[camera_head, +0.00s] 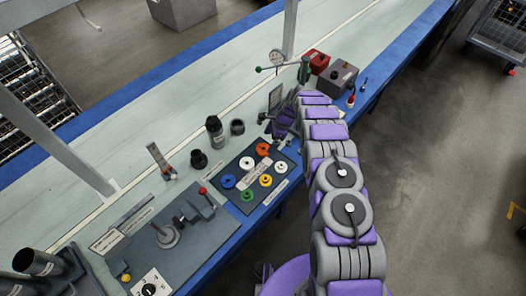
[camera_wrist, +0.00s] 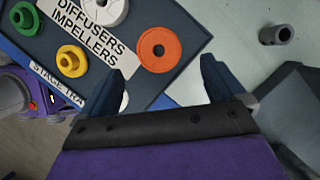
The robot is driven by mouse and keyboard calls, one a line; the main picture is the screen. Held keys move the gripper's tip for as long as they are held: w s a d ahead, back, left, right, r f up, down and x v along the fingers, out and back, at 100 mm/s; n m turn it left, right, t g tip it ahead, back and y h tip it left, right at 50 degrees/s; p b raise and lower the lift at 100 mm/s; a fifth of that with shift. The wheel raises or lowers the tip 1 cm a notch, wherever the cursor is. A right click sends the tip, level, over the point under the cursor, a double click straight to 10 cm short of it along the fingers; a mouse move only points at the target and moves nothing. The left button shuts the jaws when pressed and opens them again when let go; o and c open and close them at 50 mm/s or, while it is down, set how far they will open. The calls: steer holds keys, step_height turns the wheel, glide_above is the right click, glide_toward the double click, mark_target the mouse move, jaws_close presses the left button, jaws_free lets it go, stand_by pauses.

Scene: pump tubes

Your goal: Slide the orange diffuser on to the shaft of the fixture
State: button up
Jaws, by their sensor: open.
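The orange diffuser (camera_head: 262,149) lies at the back edge of the dark blue tray (camera_head: 246,206) in the head view. It is a flat ring with a centre hole. In the wrist view the orange diffuser (camera_wrist: 147,43) is just ahead of the fingertips, between their lines and nearer the left finger. My gripper (camera_wrist: 163,66) is open and empty, with dark fingers well apart. In the head view my gripper (camera_head: 284,124) is small and partly covered by my arm, right of the tray. The fixture (camera_head: 168,236), a grey round piece on a plate, stands left of the tray; its shaft is hard to make out.
The tray also holds blue (camera_head: 228,181), white (camera_head: 246,163), green (camera_head: 247,195) and yellow (camera_head: 265,180) rings. A red-knobbed lever (camera_head: 203,191) stands between fixture and tray. Dark cylinders (camera_head: 214,128) stand behind the tray. The pale bench (camera_head: 190,95) beyond is mostly clear.

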mark_target(265, 147)
steer(key=b+x, duration=0.1)
steer(key=x, duration=0.5)
steer(key=shift+a+b, duration=0.1)
steer(key=shift+b, duration=0.3)
steer(key=shift+c, duration=0.5)
steer(key=c, duration=1)
